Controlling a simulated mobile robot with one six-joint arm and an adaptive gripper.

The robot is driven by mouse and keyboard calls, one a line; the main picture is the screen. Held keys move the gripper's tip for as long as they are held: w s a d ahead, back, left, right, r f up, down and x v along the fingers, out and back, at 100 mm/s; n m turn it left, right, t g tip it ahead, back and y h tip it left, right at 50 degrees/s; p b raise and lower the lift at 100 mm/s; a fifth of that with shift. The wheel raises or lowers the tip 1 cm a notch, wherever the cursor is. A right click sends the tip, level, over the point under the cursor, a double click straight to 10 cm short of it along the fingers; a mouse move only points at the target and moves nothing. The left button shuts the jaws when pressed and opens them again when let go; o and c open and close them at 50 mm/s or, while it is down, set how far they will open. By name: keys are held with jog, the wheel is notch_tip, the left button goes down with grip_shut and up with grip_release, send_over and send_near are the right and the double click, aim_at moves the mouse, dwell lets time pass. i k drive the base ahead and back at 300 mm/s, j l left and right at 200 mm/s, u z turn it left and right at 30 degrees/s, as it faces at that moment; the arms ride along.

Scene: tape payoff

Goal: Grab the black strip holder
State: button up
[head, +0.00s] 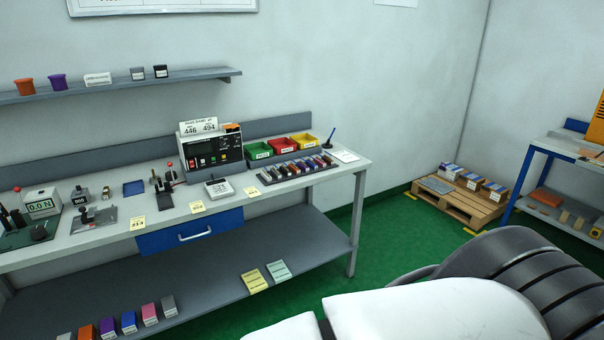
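No thing is clearly marked as the black strip holder, so I cannot tell which one it is. A small black upright fixture (164,199) stands on the workbench, left of the grey keypad box (219,187). A dark rack (267,179) filled with several small coloured pieces lies on the bench further right, in front of the green, red and yellow bins. A small black-faced box (160,72) sits on the wall shelf. My gripper is not in view. Large white and dark parts of my own body fill the lower right.
The grey workbench (352,172) runs along the wall, with a blue drawer (190,235) and a lower shelf holding several coloured boxes. A black instrument box (212,150) stands at its back. A wooden pallet (455,208) lies at the right. Green floor is clear between.

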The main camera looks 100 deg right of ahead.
aim_at(285, 171)
jog(key=z, duration=3.35)
